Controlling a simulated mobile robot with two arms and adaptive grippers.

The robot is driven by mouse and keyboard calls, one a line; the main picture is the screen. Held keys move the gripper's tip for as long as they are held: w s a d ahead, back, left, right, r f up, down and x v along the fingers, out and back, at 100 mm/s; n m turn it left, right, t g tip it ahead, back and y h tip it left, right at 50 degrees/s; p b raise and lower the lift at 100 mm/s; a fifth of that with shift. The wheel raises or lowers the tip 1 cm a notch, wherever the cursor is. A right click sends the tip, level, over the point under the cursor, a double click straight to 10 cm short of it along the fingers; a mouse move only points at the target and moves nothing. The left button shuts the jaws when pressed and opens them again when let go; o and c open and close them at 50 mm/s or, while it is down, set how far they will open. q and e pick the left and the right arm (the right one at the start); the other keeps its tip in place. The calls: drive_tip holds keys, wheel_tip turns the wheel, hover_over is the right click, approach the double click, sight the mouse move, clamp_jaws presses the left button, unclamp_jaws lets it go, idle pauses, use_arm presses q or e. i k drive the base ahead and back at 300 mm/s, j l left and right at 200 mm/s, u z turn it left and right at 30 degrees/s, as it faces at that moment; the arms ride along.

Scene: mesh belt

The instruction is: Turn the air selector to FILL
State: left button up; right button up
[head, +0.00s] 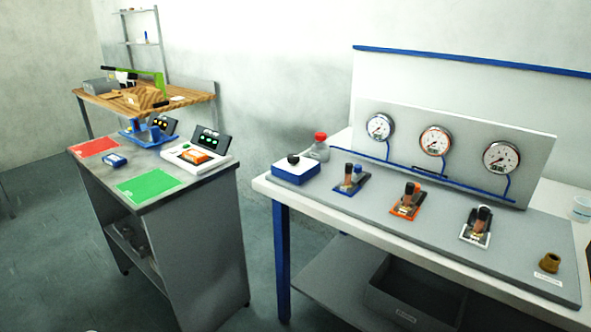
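No lettering reading FILL is legible in the head view, so I cannot tell for certain which control is the air selector. A white and blue box with a black knob (293,160) sits at the left end of the white bench. Three lever units stand in a row to its right: one on a blue plate (346,189), one on an orange plate (402,212) and one on a white plate (474,238). Their lever settings are too small to read. Neither of my grippers is in view.
A grey panel with three round gauges (434,140) stands behind the levers. A red-capped bottle (319,150) is behind the box; a brass fitting (549,262) is at the right. A grey cabinet (200,195) stands left, with floor between it and the bench (262,188).

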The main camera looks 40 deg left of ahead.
sight(293, 159)
drive_tip(key=u, duration=1.25)
drive_tip(key=i+j, duration=0.45)
drive_tip(key=z, duration=0.05)
